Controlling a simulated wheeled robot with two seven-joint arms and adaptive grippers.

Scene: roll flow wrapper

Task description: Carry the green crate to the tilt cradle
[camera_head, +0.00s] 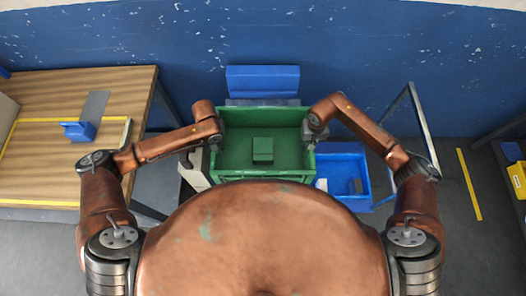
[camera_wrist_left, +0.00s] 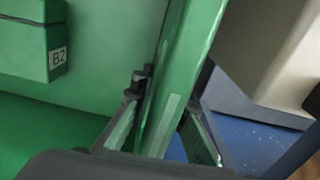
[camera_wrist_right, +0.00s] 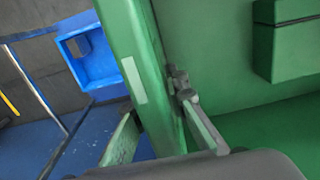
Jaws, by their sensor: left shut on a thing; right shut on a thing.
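The green crate (camera_head: 235,160) is held level between my two arms, in front of my body in the head view. A small green box (camera_head: 263,149) sits inside it; its side shows the label "B2" in the left wrist view (camera_wrist_left: 40,42). My left gripper (camera_head: 215,138) is shut on the crate's left wall, one finger on each side of it in the left wrist view (camera_wrist_left: 162,125). My right gripper (camera_head: 314,137) is shut on the right wall, and the wall also stands between its fingers in the right wrist view (camera_wrist_right: 160,112). The tilt cradle cannot be clearly made out.
A blue panel (camera_head: 262,80) stands behind the crate by the blue wall. A blue bin (camera_head: 350,197) lies low to the right, beside a grey metal frame (camera_head: 420,115). A wooden table (camera_head: 50,165) with a small blue holder (camera_head: 80,131) is at left. A yellow floor strip (camera_head: 469,184) is at right.

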